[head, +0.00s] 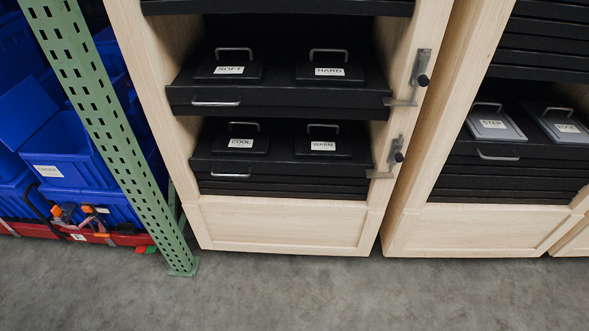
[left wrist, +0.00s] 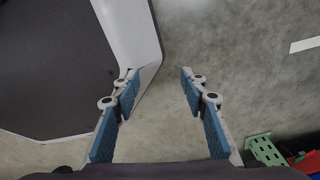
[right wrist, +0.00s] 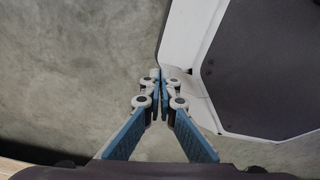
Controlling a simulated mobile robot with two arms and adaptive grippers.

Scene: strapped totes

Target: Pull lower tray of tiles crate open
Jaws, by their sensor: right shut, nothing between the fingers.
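In the head view a pale wooden crate (head: 284,228) holds black trays; no label reading tiles is legible. Its lower tray (head: 285,174) has a silver bar handle (head: 231,176) at front left and carries lidded boxes labelled COOL (head: 241,143) and WARM (head: 323,145). The upper tray (head: 290,103) carries boxes labelled SOFT and HARD. A metal latch (head: 396,157) sits at the lower tray's right edge, on the crate's post. My left gripper (left wrist: 160,75) is open and empty above the floor. My right gripper (right wrist: 160,75) is shut and empty, away from the crate.
A second latch (head: 421,75) is beside the upper tray. Another wooden crate (head: 480,230) with black trays stands at right. A green perforated post (head: 105,130) and blue totes (head: 75,148) on a red base are at left. The grey floor (head: 290,290) in front is clear.

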